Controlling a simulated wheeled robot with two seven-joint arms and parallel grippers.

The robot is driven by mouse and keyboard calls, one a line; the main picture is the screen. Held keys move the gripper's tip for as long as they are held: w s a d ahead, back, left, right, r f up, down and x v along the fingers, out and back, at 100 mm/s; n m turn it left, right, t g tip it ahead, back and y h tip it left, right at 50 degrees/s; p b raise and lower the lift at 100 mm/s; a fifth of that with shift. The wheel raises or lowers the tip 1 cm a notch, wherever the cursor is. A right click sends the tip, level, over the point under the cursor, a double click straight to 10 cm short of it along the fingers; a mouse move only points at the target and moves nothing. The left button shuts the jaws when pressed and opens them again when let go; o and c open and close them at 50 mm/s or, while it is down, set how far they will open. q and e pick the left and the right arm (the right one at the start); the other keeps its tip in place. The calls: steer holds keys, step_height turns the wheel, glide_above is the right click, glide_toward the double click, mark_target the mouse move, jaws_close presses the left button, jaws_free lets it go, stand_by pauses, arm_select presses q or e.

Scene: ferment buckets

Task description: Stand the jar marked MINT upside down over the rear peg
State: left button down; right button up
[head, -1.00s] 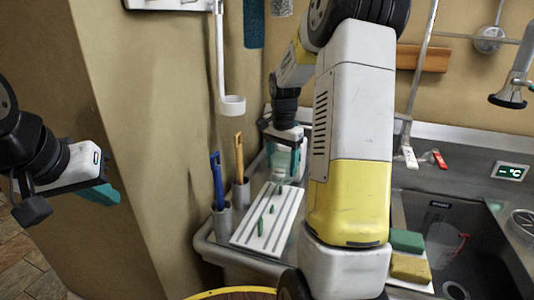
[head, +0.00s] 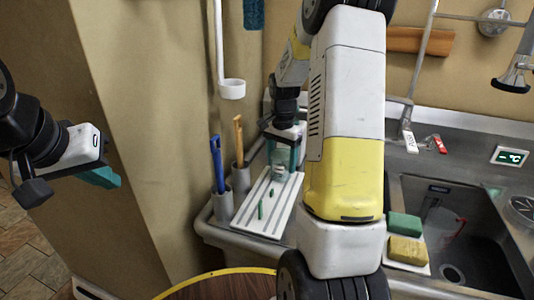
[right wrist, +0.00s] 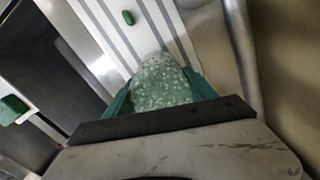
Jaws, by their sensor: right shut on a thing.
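A pale green, see-through jar (head: 284,157) is held in my right gripper (head: 285,145) at the rear end of a white ribbed board (head: 285,205). In the right wrist view the jar (right wrist: 160,85) sits between the two teal fingers, its speckled end towards the camera. No marking on it can be read. Its lower end overlaps the rear peg's place, and that peg is hidden or seen only through the glass. The middle peg (head: 271,192) and front peg (head: 261,210) stand bare. My left gripper (head: 100,177) hangs far left, away from everything; its finger gap is unclear.
Holders with a blue brush (head: 217,165) and an orange-handled tool (head: 238,140) stand left of the board. Sponges (head: 405,235) and a sink (head: 450,230) lie to the right. A round wooden top (head: 225,287) is in front. My right arm blocks the middle.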

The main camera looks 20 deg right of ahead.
mark_target(282, 153)
steer(key=shift+f, duration=0.45)
stand_by(0.4)
steer(key=o, duration=1.8)
steer(key=shift+o, duration=0.2)
steer(key=shift+r, duration=0.2)
steer(key=shift+r, duration=0.8)
steer(key=shift+r, duration=0.2)
steer(key=shift+r, duration=0.8)
steer(key=shift+r, duration=0.2)
steer(key=shift+r, duration=0.8)
